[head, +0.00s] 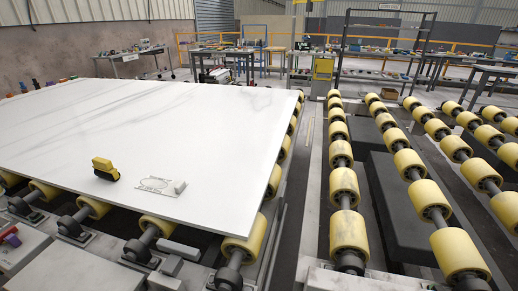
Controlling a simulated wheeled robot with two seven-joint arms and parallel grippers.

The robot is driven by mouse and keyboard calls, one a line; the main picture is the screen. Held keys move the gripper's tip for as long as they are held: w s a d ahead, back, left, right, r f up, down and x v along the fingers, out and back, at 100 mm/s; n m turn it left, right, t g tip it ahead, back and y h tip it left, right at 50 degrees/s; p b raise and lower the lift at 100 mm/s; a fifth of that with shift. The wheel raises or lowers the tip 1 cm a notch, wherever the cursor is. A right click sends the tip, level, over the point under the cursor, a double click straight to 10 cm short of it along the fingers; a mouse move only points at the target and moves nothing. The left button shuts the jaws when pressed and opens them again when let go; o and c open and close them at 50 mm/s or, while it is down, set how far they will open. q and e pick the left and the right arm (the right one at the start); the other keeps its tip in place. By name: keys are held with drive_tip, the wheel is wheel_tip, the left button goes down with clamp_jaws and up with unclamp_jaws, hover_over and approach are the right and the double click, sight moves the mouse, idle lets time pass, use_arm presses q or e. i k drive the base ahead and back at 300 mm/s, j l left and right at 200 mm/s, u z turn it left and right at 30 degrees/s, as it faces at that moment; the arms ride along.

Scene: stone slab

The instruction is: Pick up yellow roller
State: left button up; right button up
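A small yellow and black object (105,166), which looks like a hand roller, lies on the white stone slab (190,115) near its front edge. To its right on the slab is a flat pale item with a printed outline (155,184) and a small grey block (180,187). Neither of my grippers shows in the head view. Nothing covers the yellow object.
The slab rests on a conveyor with yellow wheels (243,243) along its front and right edges. More rows of yellow conveyor wheels (349,230) stand to the right. Workbenches (220,55) are at the back. Most of the slab is bare.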

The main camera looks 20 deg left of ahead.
sight(104, 168)
drive_tip(key=u, duration=1.35)
